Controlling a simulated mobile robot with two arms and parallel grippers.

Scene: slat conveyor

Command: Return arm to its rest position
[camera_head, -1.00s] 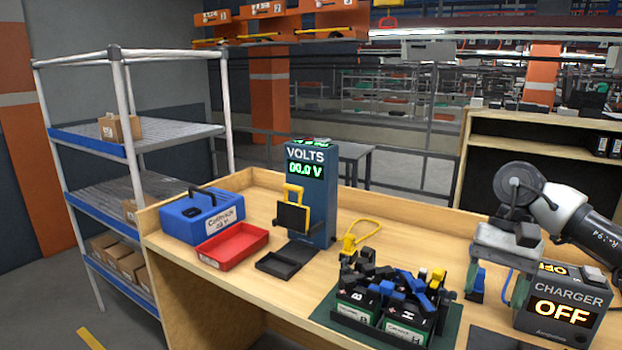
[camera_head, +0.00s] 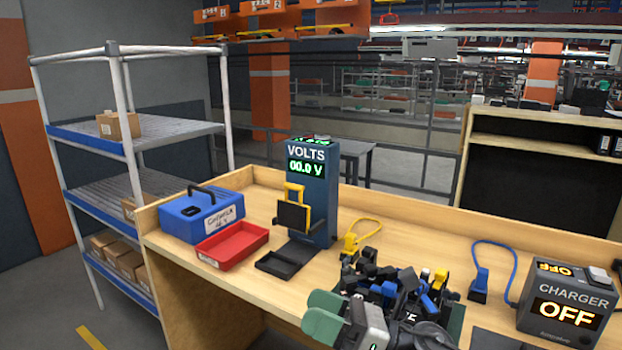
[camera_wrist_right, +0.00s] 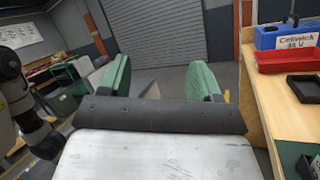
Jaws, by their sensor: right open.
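My right gripper (camera_head: 326,312) shows at the bottom of the head view, in front of the battery tray and over the bench's front edge. Its two green fingers are apart with nothing between them. In the right wrist view the gripper (camera_wrist_right: 158,82) is also open and empty, facing a grey roller shutter and the floor, left of the bench. The right arm's pale wrist hides part of the batteries (camera_head: 385,282). My left gripper is in neither view.
The bench (camera_head: 350,201) bears a blue case (camera_head: 185,220), a red tray (camera_head: 232,247), a volts meter (camera_head: 322,215) and a charger (camera_head: 555,290) reading OFF. A blue-plugged cable (camera_head: 480,285) lies left of the charger. A shelf rack (camera_head: 150,135) stands at left.

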